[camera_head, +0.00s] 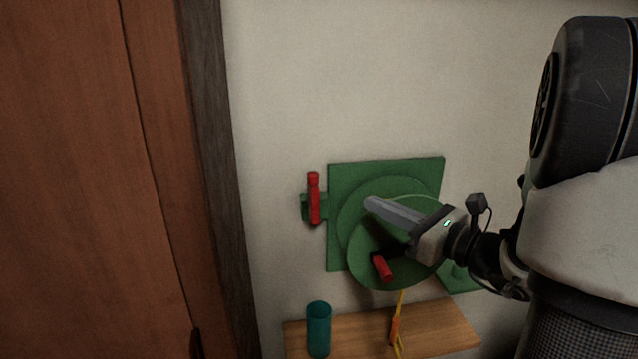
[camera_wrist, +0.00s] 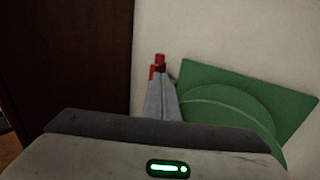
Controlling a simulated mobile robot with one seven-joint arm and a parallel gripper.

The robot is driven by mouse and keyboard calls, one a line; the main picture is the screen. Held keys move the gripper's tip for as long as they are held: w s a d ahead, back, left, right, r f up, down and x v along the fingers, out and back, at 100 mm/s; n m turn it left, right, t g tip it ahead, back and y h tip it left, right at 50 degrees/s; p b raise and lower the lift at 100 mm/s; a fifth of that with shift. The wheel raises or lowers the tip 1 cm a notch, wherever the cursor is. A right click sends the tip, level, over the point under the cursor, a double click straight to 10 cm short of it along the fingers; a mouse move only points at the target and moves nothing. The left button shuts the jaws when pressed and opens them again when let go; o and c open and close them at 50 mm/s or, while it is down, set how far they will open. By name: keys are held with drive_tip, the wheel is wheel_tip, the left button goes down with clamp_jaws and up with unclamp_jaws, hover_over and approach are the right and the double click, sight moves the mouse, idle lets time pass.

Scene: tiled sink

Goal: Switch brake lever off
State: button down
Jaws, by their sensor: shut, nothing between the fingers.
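The brake lever, a red upright handle (camera_head: 314,200), sits on a small green mount at the left edge of a green square wall panel (camera_head: 345,175). Its red top also shows in the wrist view (camera_wrist: 157,66), just beyond my fingertips, which hide its lower part. My gripper (camera_head: 372,205) is shut and empty. It reaches left across the front of the green disc, with its fingertips to the right of the lever in the head view. In the wrist view the fingertips (camera_wrist: 158,82) point at the lever. Whether they touch it I cannot tell.
A green wheel (camera_head: 365,275) with a red knob (camera_head: 382,267) lies below my gripper. A wooden shelf (camera_head: 440,325) underneath holds a teal cup (camera_head: 319,330) and an orange-yellow object (camera_head: 396,330). A brown wooden door (camera_head: 80,180) stands at left. The wall above is clear.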

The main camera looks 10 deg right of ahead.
sight(314, 184)
drive_tip(key=x, duration=1.4)
drive_tip(key=shift+a, duration=0.15)
drive_tip(key=shift+a+r+n+g+h+b, duration=0.2)
drive_tip(key=shift+a+n+g+h+b, duration=0.3)
drive_tip(key=shift+a+n, duration=0.9)
drive_tip(key=a+n+h+b, duration=0.1)
drive_tip(key=a+n+g+h+b, duration=0.1)
drive_tip(key=a, duration=0.1)
drive_tip(key=shift+a+f+g, duration=0.25)
drive_tip(key=shift+f+g, duration=0.05)
drive_tip(key=shift+f, duration=0.05)
